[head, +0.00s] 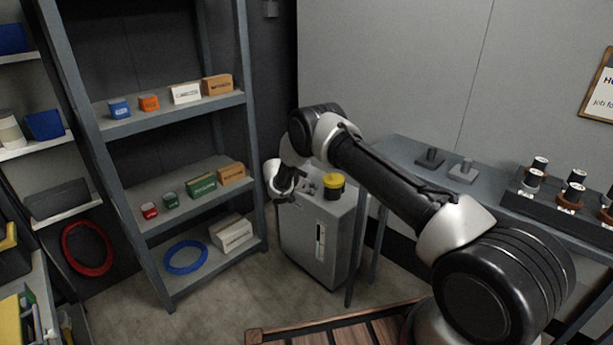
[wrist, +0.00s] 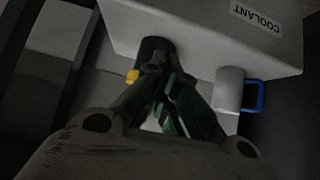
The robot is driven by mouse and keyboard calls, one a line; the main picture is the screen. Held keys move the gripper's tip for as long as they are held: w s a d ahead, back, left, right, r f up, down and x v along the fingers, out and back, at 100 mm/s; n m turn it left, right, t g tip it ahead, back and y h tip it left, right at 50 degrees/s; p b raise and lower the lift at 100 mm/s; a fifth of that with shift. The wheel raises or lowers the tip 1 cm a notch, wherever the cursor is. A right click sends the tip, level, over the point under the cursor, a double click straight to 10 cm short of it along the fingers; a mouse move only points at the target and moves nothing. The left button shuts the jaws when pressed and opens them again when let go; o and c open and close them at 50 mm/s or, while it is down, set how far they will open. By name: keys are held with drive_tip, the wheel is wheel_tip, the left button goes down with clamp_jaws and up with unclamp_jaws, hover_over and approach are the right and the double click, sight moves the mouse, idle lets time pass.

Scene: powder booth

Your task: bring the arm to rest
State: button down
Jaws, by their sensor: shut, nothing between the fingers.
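My arm reaches from the lower right of the head view up to its elbow and bends down beside the grey cabinet (head: 318,235) with a yellow cap (head: 334,180) on top. My gripper (wrist: 158,68) is shut and empty in the wrist view, its dark fingers close together. In the head view, my wrist end hangs left of the yellow cap, and the fingertips are hard to make out. Whether the gripper touches anything cannot be told.
Shelves (head: 180,115) with small boxes and tins stand at left. A bench (head: 405,155) with black-and-white parts (head: 540,165) is at right.

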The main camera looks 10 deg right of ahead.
drive_tip(key=s+d+f+n+g, duration=0.2)
drive_tip(key=s+d+n+g, duration=0.2)
drive_tip(key=s+n, duration=0.65)
drive_tip(key=s+d+r+n+g+y, duration=0.1)
drive_tip(key=s+d+r+g+y, duration=0.15)
drive_tip(key=s+r, duration=1)
drive_tip(key=s+d+r+n+g+y, duration=0.15)
drive_tip(key=s+d+r, duration=0.25)
drive_tip(key=s+r, duration=0.9)
drive_tip(key=s+d+r+m+t+y, duration=0.1)
drive_tip(key=s+r+t+y, duration=0.3)
drive_tip(key=s+r, duration=1.7)
drive_tip(key=shift+s+d+r+m+t, duration=0.35)
drive_tip(key=shift+d+t, duration=0.5)
drive_tip(key=shift+t, duration=0.65)
